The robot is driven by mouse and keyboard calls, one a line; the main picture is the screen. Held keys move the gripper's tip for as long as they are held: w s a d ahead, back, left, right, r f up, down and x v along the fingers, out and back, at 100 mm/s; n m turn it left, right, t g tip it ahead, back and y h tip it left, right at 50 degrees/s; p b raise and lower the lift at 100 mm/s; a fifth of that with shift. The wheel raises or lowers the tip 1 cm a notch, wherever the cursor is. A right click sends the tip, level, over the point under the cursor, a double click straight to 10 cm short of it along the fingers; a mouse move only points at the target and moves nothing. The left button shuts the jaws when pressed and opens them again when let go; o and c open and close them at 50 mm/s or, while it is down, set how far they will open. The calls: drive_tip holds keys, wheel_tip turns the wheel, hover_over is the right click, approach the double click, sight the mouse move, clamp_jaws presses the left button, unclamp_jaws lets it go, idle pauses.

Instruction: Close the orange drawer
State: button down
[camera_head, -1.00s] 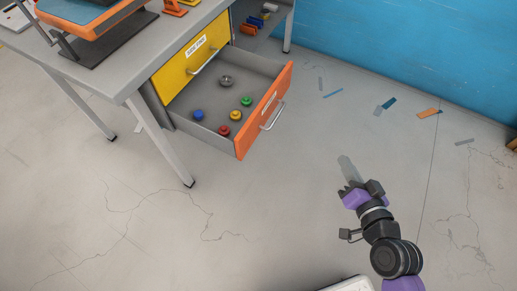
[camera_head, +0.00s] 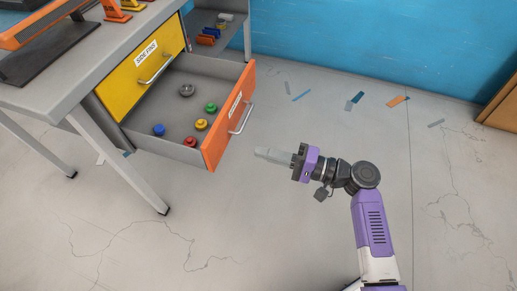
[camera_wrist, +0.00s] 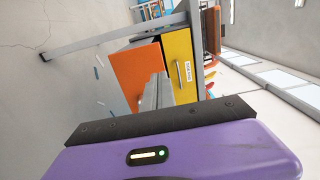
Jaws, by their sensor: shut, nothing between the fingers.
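The orange drawer (camera_head: 229,116) is pulled out below a yellow drawer (camera_head: 143,68) of the grey workbench, its front standing well clear of the frame. Its silver handle (camera_head: 241,119) faces right. Several coloured knobs and a grey round piece lie inside it. My gripper (camera_head: 257,152) is shut and empty, to the right of the drawer front and apart from it, with its fingers pointing left toward it. In the wrist view the orange front (camera_wrist: 138,73) is ahead, partly behind my shut fingers (camera_wrist: 158,88), with the yellow drawer (camera_wrist: 181,64) to its right.
The workbench (camera_head: 75,65) has a leg (camera_head: 130,170) at the front, left of my gripper. A blue wall (camera_head: 370,45) stands behind, and a brown wooden object (camera_head: 500,105) is at the right. The floor around my arm is mostly clear, with flat coloured scraps.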

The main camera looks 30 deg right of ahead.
sight(213, 139)
drive_tip(key=b+x, duration=0.1)
drive_tip(key=x, duration=1.1)
drive_tip(key=shift+f, duration=0.1)
drive_tip(key=b+x, duration=0.9)
drive_tip(key=x, duration=1.4)
drive_tip(key=shift+w+a+b, duration=0.2)
drive_tip(key=shift+a+b, duration=0.05)
drive_tip(key=shift+b, duration=0.05)
drive_tip(key=shift+f, duration=0.1)
